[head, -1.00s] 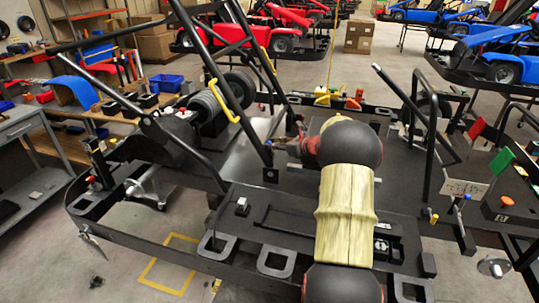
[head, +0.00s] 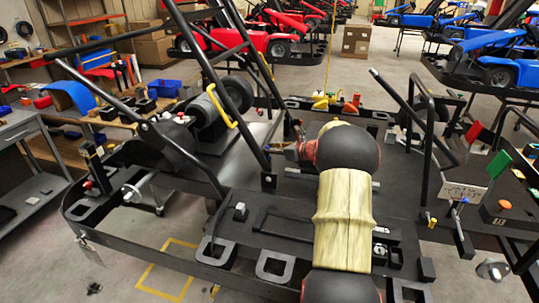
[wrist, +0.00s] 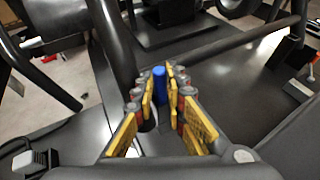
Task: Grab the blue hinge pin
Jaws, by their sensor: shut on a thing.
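The blue hinge pin (wrist: 159,84) stands upright between the yellow-padded fingers of my gripper (wrist: 160,80) in the wrist view. The pads sit close on both sides of it, and my gripper is shut on it. Its lower part is hidden by the fingers and shadow. In the head view my own arm covers much of the area around my gripper (head: 297,143), and I cannot make out the pin there.
The black kart frame (head: 75,218) surrounds my arm, with slanted bars (head: 222,100) to the left and a bent tube (head: 432,120) to the right. Open floor (head: 60,270) lies in front.

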